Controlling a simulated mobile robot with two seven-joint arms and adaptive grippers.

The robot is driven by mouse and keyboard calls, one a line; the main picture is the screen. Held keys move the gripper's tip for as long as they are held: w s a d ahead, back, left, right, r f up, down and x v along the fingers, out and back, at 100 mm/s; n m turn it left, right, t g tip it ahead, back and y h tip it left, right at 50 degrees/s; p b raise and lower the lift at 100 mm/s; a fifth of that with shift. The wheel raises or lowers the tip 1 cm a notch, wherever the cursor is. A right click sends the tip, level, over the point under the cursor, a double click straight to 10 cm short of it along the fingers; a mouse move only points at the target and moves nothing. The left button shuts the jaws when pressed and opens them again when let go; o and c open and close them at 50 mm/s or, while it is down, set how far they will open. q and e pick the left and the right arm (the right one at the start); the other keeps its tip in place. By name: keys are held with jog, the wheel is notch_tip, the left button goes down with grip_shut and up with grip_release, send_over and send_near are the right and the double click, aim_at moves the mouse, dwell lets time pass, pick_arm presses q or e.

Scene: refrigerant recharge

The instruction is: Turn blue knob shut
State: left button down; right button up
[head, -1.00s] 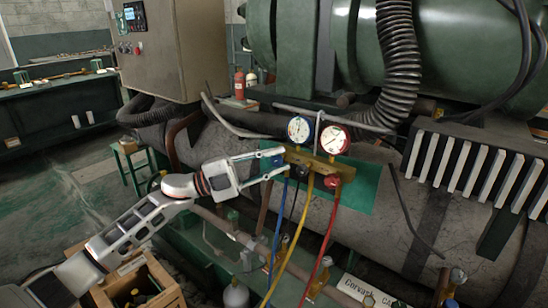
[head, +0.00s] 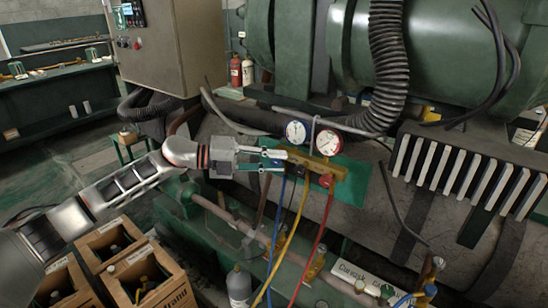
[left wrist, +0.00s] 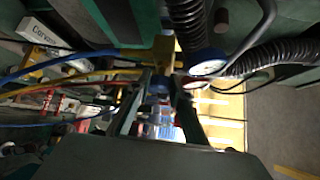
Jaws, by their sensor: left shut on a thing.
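The brass manifold (head: 322,168) is mounted on a green panel and carries a blue-rimmed gauge (head: 296,131) and a red-rimmed gauge (head: 328,143). A red knob (head: 326,181) sits at its right. My left gripper (head: 284,160) reaches in from the left, its fingers at the manifold's left end, shut on the blue knob. In the head view the fingers mostly hide that knob. In the left wrist view the blue knob (left wrist: 158,86) shows between the two fingertips, below the brass body. My right gripper is not in view.
Blue (head: 276,240), yellow (head: 291,240) and red (head: 318,250) hoses hang below the manifold. A black corrugated hose (head: 386,75) runs down close behind it on the right. Wooden crates (head: 145,275) stand at lower left. Open floor lies at the left.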

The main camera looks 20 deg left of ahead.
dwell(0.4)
pick_arm(q)
jog(key=c, duration=1.8)
grip_release()
jog(key=shift+d, duration=0.1)
jog(key=v, duration=1.2)
